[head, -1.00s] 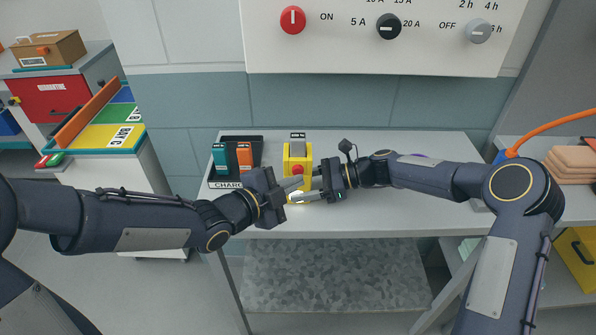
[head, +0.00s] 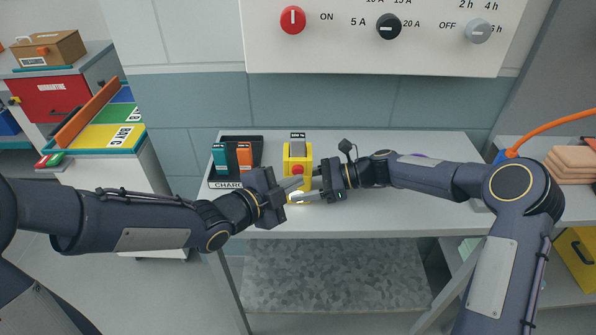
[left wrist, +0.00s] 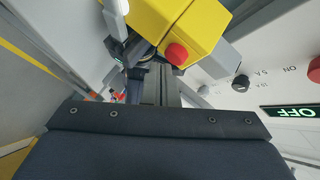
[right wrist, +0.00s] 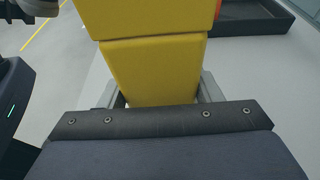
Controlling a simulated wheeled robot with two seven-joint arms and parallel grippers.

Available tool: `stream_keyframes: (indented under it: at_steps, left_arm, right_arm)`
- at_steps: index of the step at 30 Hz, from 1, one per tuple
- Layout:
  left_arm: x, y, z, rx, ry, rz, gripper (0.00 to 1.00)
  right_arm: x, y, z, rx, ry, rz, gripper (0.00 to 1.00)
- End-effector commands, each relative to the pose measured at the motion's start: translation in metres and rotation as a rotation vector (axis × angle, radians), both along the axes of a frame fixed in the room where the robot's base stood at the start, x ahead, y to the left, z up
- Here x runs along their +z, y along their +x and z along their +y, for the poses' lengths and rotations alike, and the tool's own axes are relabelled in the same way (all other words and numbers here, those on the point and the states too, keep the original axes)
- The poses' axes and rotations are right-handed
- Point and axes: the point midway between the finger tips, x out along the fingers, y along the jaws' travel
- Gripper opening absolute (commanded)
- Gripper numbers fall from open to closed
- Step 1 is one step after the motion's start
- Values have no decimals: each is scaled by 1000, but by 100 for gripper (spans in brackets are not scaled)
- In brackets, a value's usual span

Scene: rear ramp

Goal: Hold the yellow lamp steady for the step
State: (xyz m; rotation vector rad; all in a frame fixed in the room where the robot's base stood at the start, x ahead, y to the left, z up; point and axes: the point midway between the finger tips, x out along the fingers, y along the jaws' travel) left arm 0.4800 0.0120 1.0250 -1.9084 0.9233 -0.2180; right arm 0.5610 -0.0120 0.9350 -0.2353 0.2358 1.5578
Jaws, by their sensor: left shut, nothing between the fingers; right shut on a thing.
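The yellow lamp (head: 298,158) stands upright on the bench, with a red button on its front. It fills the top of the left wrist view (left wrist: 195,25) and the middle of the right wrist view (right wrist: 155,72). My right gripper (head: 304,190) is shut on the lamp's lower body, coming from the right. My left gripper (head: 299,182) is shut and empty, its tips close in front of the lamp below the button. I cannot tell whether they touch it. The grippers partly hide the lamp's lower part.
A black charger tray (head: 222,184) with a teal block (head: 219,157) and an orange block (head: 244,155) sits left of the lamp. A panel with knobs (head: 350,55) hangs above. The bench top (head: 400,212) is clear in front. Tan pads (head: 568,166) lie at the right.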

Motion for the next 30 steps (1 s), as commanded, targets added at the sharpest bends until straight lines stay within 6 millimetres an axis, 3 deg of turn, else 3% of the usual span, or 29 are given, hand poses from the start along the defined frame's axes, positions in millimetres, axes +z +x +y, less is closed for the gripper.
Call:
stream_keyframes:
  at_steps: [30]
  left_arm:
    - [1,9,0,1,-1,-1,0]
  right_arm:
    - [1,0,0,1,1,-1,45]
